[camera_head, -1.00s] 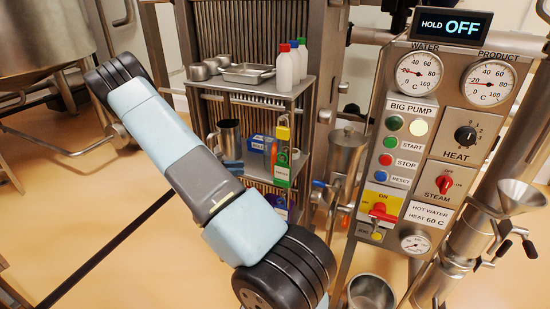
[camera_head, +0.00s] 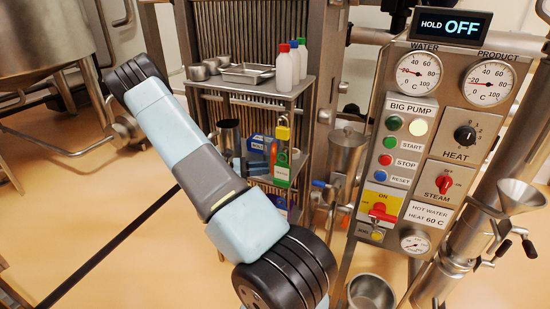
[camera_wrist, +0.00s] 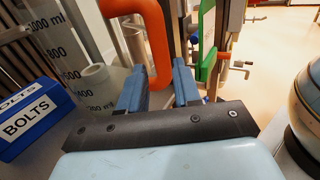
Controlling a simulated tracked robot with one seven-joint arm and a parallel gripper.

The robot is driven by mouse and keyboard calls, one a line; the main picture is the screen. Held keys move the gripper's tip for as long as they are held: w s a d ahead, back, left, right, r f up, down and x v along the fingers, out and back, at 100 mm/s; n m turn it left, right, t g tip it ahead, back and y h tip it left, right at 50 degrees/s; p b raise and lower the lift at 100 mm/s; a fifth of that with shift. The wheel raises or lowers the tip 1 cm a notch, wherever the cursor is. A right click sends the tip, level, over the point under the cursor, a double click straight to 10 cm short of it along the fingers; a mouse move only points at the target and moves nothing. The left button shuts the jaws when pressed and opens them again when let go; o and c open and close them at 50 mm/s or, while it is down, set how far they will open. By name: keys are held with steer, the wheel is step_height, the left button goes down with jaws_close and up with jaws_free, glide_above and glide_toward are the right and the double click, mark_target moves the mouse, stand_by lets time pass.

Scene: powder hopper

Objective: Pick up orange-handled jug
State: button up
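The jug (camera_wrist: 45,40) fills the upper left of the wrist view, with dark volume marks on its greyish wall. Its thick orange handle (camera_wrist: 158,45) stands upright, right of the wall. My gripper (camera_wrist: 158,88) is open, with its two blue fingers apart and pointing at the handle. The handle's lower bend shows between the fingertips, and I see no grip on it. In the head view my arm (camera_head: 200,165) reaches toward the shelf rack.
A blue BOLTS box (camera_wrist: 28,118) sits close left of my gripper. In the head view, bottles (camera_head: 285,70) and a metal tray (camera_head: 246,73) stand on the upper shelf.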

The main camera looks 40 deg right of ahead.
mark_target(275, 155)
steer(key=shift+x, duration=2.3)
steer(key=shift+s+r, duration=0.1)
jaws_close()
